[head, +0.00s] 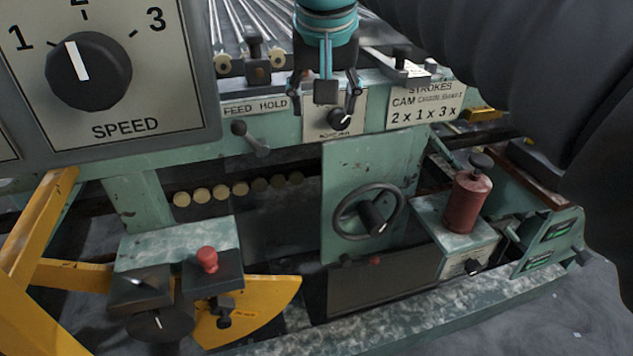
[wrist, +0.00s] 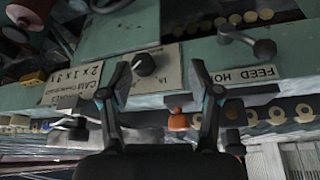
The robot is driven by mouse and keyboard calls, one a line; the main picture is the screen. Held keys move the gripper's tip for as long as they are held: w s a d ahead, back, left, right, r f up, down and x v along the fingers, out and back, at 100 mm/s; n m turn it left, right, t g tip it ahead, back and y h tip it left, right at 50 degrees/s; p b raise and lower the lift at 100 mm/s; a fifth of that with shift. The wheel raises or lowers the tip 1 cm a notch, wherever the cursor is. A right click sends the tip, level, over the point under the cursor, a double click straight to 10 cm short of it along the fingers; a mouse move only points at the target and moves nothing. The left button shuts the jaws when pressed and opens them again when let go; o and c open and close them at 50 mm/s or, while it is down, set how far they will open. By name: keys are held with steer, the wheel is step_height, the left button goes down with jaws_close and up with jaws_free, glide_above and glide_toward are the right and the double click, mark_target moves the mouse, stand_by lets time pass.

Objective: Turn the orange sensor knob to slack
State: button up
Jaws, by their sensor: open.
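A small orange knob (wrist: 178,121) shows between the fingers in the wrist view, nearer the right finger, apart from both. I cannot make out the orange knob in the head view, and its pointer or setting cannot be read. A black knob with a light pointer (head: 341,117) sits just below my gripper, close to the right finger; it also shows in the wrist view (wrist: 144,64).
A feed-hold lever (head: 250,138) juts out left of my gripper. The strokes plate (head: 425,105) is to the right. A handwheel (head: 369,213) and a red canister (head: 467,198) are lower right. A large speed dial (head: 88,71) fills the upper left.

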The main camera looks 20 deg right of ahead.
steer(key=s+f+n, duration=0.1)
steer(key=s+f, duration=0.2)
steer(key=f, duration=0.3)
steer(key=s+f+n+y, duration=0.1)
steer(key=s+f, duration=0.2)
steer(key=f, duration=0.4)
steer(key=s+f, duration=0.4)
steer(key=f, duration=0.2)
steer(key=shift+d+f+n+t+b, duration=0.25)
steer(key=shift+n+t+b, duration=0.15)
steer(key=shift+b, duration=0.05)
steer(key=shift+s+f, duration=0.35)
steer(key=shift+f, duration=0.35)
steer(key=shift+s+f, duration=0.35)
steer(key=shift+f, duration=0.3)
